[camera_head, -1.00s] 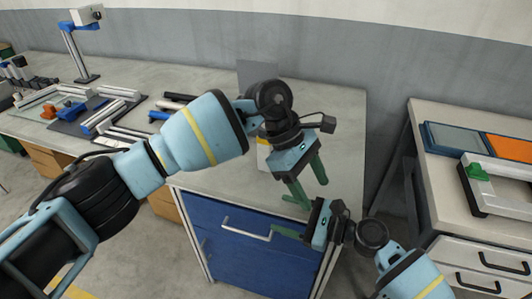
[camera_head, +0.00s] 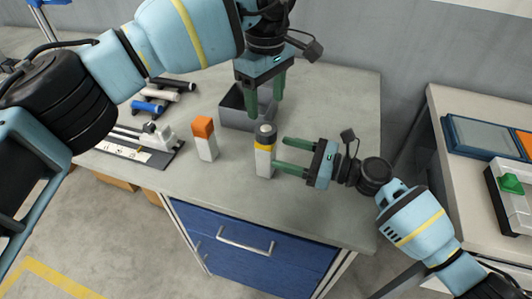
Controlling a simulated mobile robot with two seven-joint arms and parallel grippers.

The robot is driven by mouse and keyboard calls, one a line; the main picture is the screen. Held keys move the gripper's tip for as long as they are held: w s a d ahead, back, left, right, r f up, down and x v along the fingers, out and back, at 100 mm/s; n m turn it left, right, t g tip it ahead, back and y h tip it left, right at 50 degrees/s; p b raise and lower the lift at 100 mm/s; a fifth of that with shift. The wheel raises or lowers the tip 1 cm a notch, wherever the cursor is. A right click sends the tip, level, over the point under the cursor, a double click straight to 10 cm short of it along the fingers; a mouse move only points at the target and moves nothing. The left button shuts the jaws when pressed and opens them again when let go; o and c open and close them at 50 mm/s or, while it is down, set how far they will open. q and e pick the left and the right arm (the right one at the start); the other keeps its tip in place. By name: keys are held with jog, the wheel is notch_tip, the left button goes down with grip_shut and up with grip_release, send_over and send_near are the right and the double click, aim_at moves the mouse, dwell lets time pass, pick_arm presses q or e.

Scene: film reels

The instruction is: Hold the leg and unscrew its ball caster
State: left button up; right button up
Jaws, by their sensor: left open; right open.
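A short upright leg (camera_head: 264,163) stands on the workbench near its front edge, pale with a yellow band. A dark cap with a grey ball, the ball caster (camera_head: 266,132), is on its top. My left gripper (camera_head: 266,106) is open, pointing down, with its fingers above and behind the caster in the picture. My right gripper (camera_head: 280,154) is open and comes in from the right. Its fingertips are close beside the leg's right side; I cannot tell whether they touch it.
A white block with an orange top (camera_head: 204,138) stands left of the leg. A grey open bin (camera_head: 237,110) is behind, partly hidden by my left gripper. Black, white and blue cylinders (camera_head: 160,97) and a rail fixture (camera_head: 135,145) lie left. The bench's right side (camera_head: 345,130) is clear.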

aim_at(259, 146)
jog(key=shift+x, duration=3.85)
grip_shut()
